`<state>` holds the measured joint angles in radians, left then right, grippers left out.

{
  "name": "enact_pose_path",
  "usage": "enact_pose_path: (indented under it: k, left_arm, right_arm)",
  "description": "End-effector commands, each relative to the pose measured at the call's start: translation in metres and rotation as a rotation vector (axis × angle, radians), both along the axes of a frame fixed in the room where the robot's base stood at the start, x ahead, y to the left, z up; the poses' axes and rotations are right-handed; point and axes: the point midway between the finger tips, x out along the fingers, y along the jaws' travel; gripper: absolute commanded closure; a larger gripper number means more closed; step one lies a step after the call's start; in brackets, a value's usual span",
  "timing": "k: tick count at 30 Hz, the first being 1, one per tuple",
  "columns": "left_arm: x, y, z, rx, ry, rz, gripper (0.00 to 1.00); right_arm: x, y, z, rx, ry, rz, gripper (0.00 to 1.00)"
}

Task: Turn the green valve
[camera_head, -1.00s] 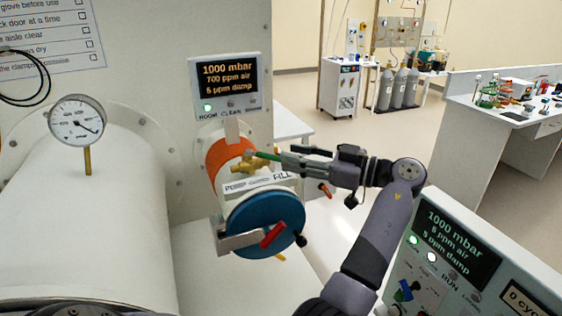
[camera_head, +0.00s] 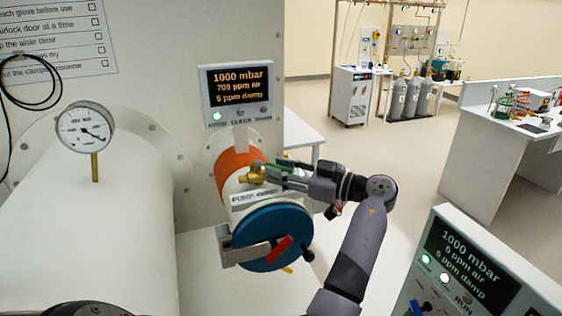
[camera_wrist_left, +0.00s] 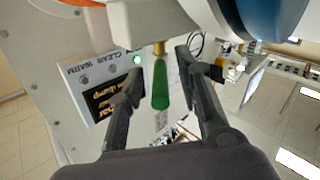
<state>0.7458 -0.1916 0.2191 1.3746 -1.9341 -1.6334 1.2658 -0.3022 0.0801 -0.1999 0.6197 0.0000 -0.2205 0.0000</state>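The green valve has a brass body (camera_head: 252,175) on top of a white cylinder with an orange band (camera_head: 238,166) and a blue round door (camera_head: 272,236). Its green handle (camera_wrist_left: 161,88) shows in the left wrist view, reaching from a brass stem toward my gripper. My left gripper (camera_head: 272,173) is at the valve's right side. In the left wrist view my left gripper (camera_wrist_left: 160,70) is open, one finger on each side of the handle, with gaps showing. In the head view the fingers partly hide the handle. My right gripper is not in view.
A display panel (camera_head: 238,93) stands just behind the valve. The blue door carries a metal latch with a red handle (camera_head: 283,247). A gauge (camera_head: 85,130) stands at left. A control console (camera_head: 470,262) is at lower right.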

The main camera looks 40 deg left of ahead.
Motion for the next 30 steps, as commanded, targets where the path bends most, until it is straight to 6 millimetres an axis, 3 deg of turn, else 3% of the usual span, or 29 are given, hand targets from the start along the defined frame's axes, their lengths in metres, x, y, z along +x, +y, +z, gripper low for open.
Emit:
enact_pose_path:
  k: [9,24,30]
  left_arm:
    - [-0.0009,0.0038,-0.0006,0.000,0.000,-0.001,0.68]
    - [-0.0007,0.0033,-0.0004,0.000,0.000,-0.001,1.00]
    - [-0.0007,0.0032,-0.0002,0.000,0.000,-0.001,1.00]
  right_arm:
    - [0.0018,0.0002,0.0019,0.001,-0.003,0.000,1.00]
    - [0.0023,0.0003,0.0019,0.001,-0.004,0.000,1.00]
    - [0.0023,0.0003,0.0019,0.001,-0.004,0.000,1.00]
